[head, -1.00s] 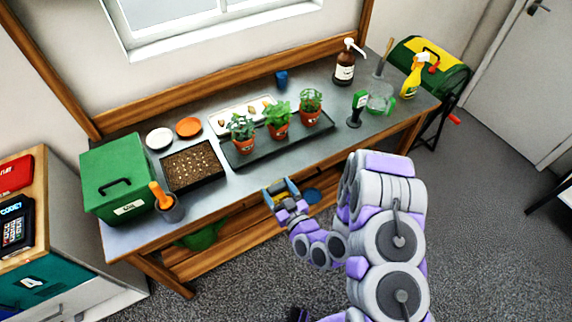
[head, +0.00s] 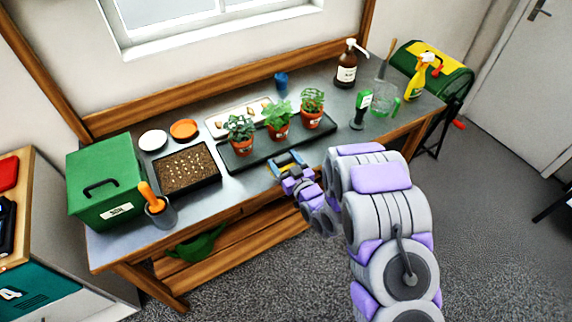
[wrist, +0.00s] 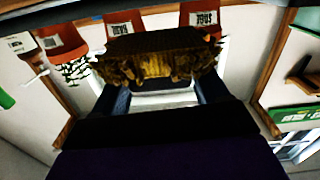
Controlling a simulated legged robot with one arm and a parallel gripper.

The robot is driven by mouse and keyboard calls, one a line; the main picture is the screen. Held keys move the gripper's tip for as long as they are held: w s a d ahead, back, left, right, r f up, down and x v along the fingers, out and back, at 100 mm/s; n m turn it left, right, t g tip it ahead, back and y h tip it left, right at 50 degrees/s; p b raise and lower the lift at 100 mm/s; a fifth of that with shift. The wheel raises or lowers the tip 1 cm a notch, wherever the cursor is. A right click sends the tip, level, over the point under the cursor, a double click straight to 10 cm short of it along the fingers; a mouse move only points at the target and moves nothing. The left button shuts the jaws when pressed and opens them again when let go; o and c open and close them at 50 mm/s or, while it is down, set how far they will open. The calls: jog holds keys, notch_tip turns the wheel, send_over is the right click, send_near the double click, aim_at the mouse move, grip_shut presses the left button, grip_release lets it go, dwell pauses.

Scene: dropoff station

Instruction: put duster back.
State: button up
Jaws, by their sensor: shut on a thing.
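My gripper (head: 287,163) is shut on the duster, in front of the black plant tray near the bench's front edge. In the wrist view the duster (wrist: 155,55) is a brown, ragged-edged bristle block between the two dark fingers. In the head view it is small and mostly hidden by my gripper. The plant tray (head: 240,161) holds three terracotta pots: a left pot (head: 240,143), a middle pot (head: 277,131) and a right pot (head: 311,120). I cannot tell whether the duster touches the bench.
A soil tray (head: 187,169), an orange-handled tool in a grey cup (head: 161,212) and a green bin (head: 104,180) stand left. A green-handled tool (head: 360,110), glass jug (head: 385,103), brown pump bottle (head: 346,68) and yellow spray bottle (head: 418,78) stand right.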

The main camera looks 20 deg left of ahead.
aim_at(286, 163)
jog(key=shift+w+a+f, duration=0.1)
jog(key=shift+w+a, duration=0.05)
jog(key=shift+w, duration=0.55)
jog(key=shift+w+a+f, duration=0.1)
jog(key=shift+w+a, duration=0.05)
jog(key=shift+w, duration=0.55)
notch_tip(286, 163, down, 4)
jog(key=shift+w+d+r+b, duration=0.1)
jog(key=shift+r+b, duration=0.05)
jog(key=shift+b, duration=0.8)
jog(key=shift+r, duration=0.1)
jog(key=o, duration=1.1)
jog(key=p+v, duration=0.2)
jog(key=v, duration=1)
